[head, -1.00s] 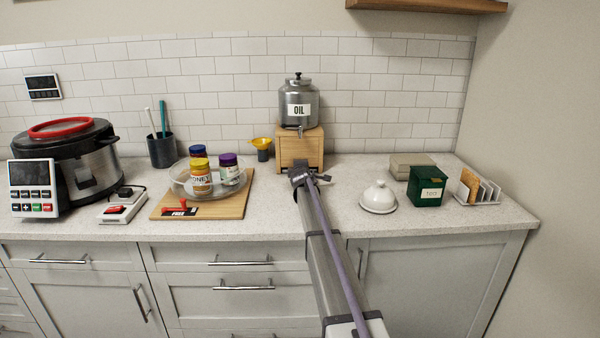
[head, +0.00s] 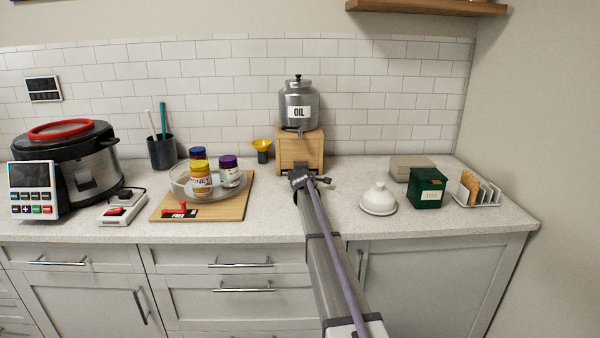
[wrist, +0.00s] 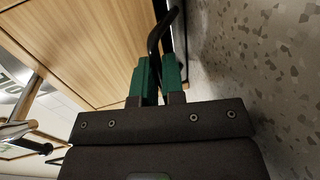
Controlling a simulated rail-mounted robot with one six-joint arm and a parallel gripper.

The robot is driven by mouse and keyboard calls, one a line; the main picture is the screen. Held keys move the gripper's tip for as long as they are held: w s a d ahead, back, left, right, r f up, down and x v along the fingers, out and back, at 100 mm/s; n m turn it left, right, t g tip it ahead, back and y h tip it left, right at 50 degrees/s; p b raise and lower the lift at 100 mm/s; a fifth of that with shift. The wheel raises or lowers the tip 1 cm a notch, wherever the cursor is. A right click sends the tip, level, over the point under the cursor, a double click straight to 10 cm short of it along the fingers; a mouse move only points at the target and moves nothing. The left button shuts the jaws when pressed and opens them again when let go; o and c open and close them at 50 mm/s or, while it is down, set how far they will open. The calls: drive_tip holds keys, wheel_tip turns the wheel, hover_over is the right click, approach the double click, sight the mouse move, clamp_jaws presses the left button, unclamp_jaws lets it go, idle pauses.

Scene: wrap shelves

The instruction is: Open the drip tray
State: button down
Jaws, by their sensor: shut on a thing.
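The wooden stand (head: 300,147) holds a metal dispenser (head: 298,104) labelled OIL, with a tap at its front. My gripper (head: 306,171) is low in front of the stand, close to the counter. In the wrist view, the green fingertips of my gripper (wrist: 160,76) are shut on a curved black handle (wrist: 155,38) beside the wooden face (wrist: 75,45). The drip tray's body cannot be made out; in the head view, my gripper covers the low front of the stand.
A white domed dish (head: 378,198) and a green box (head: 427,188) stand to the right. A wooden board (head: 235,203) with a clear round tray (head: 178,186) of jars lies to the left. A yellow funnel (head: 262,146) stands beside the stand. The counter's front edge is near.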

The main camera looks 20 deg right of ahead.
drive_tip(key=f+v, duration=0.1)
drive_tip(key=v, duration=0.7)
drive_tip(key=f+v, duration=0.1)
drive_tip(key=v, duration=0.3)
drive_tip(key=shift+s+a+f, duration=0.2)
drive_tip(key=shift+s+a, duration=0.05)
drive_tip(key=shift+s, duration=0.25)
drive_tip(key=c, duration=1.2)
unclamp_jaws()
drive_tip(key=shift+c, duration=0.2)
drive_tip(key=p+v, duration=0.2)
drive_tip(key=v, duration=0.9)
drive_tip(key=shift+w, duration=0.15)
